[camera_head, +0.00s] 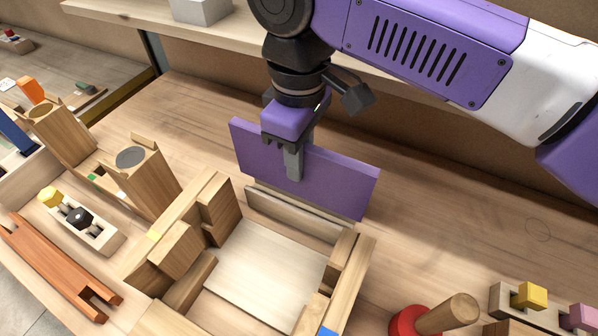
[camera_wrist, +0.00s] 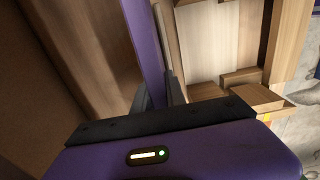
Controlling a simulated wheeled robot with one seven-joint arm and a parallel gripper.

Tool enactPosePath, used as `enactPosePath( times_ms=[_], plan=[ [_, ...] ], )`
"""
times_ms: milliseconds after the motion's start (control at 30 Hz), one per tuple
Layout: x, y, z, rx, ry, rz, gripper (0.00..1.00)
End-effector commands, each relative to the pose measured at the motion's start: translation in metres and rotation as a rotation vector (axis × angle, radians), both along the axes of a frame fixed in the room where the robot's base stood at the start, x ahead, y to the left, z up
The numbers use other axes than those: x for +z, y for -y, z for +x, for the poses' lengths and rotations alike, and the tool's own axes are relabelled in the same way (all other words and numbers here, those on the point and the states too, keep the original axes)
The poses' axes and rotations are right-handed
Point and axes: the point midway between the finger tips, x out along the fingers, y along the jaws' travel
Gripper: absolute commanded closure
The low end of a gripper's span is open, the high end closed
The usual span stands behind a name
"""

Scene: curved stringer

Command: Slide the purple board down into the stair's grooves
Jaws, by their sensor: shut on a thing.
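The purple board (camera_head: 335,182) is a flat, wide panel held upright on its long edge in the head view. My gripper (camera_head: 294,168) is shut on it near the middle of its top edge. The wooden stair (camera_head: 228,212) stands in front of the board, with stepped side walls and a pale floor between them. The board is at its back side; whether its lower edge touches the stair cannot be told. In the wrist view the board (camera_wrist: 146,50) shows edge-on between my fingers (camera_wrist: 160,92), with the stair (camera_wrist: 235,78) to its right. The grooves are not clearly visible.
Wooden blocks with round tops (camera_head: 146,175) stand left of the stair. An orange-brown wooden piece (camera_head: 60,265) lies at the front left. A red-based wooden peg (camera_head: 440,318) and holders with yellow and pink blocks (camera_head: 532,296) are at the front right. The bench behind the board is clear.

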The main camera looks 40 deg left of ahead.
Motion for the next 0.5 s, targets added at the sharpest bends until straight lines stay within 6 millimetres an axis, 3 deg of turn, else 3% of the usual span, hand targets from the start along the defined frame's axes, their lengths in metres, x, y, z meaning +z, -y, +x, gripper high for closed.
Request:
enactPosePath(
  times_ms=[500],
  plan=[
    [0.115, -0.001, 0.0, 0.001, 0.001, 0.002, 1.0]
  ],
)
